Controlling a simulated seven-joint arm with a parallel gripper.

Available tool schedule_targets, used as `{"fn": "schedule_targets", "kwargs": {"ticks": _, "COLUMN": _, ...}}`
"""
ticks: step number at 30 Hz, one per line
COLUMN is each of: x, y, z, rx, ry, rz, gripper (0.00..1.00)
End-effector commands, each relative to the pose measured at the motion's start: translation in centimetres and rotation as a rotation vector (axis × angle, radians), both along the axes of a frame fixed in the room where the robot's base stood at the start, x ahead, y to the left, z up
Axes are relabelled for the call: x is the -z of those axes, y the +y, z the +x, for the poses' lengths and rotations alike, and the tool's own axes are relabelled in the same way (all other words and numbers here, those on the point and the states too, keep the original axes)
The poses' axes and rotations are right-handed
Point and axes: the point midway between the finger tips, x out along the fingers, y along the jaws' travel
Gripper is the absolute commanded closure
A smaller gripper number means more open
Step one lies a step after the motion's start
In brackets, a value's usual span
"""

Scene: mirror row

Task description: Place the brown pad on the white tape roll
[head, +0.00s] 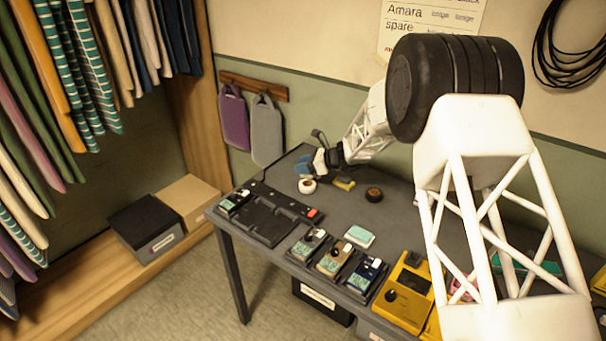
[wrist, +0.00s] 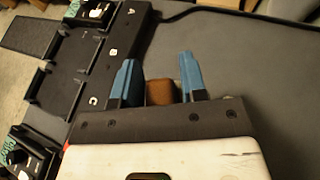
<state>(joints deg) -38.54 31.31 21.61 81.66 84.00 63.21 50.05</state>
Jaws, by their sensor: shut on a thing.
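My gripper (wrist: 158,78) has blue fingers and is shut on the brown pad (wrist: 160,93), which shows between them in the wrist view. In the head view my gripper (head: 304,166) is at the far left part of the dark table. The white tape roll (head: 307,186) lies on the table, just below the blue fingers in the picture. I cannot tell the exact height of my gripper over it.
A black tray (head: 262,222) with slots lies at the table's left front; it also shows in the wrist view (wrist: 75,95). A dark roll (head: 374,194) and a yellow thing (head: 344,184) lie to the right. Several pedals (head: 333,260), a mint block (head: 359,236) and a yellow box (head: 405,292) line the front.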

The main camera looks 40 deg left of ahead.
Motion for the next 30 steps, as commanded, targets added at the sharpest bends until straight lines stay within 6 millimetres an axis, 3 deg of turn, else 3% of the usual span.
{"fn": "schedule_targets", "kwargs": {"ticks": 11, "x": 0.2, "y": 0.0, "z": 0.0, "rx": 0.000, "ry": 0.001, "rz": 0.000, "gripper": 0.84}}
{"fn": "schedule_targets", "kwargs": {"ticks": 21, "x": 3.1, "y": 0.0, "z": 0.0, "rx": 0.000, "ry": 0.000, "rz": -0.001, "gripper": 0.84}}
{"fn": "schedule_targets", "kwargs": {"ticks": 30, "x": 3.5, "y": 0.0, "z": 0.0, "rx": 0.000, "ry": 0.000, "rz": 0.000, "gripper": 0.84}}
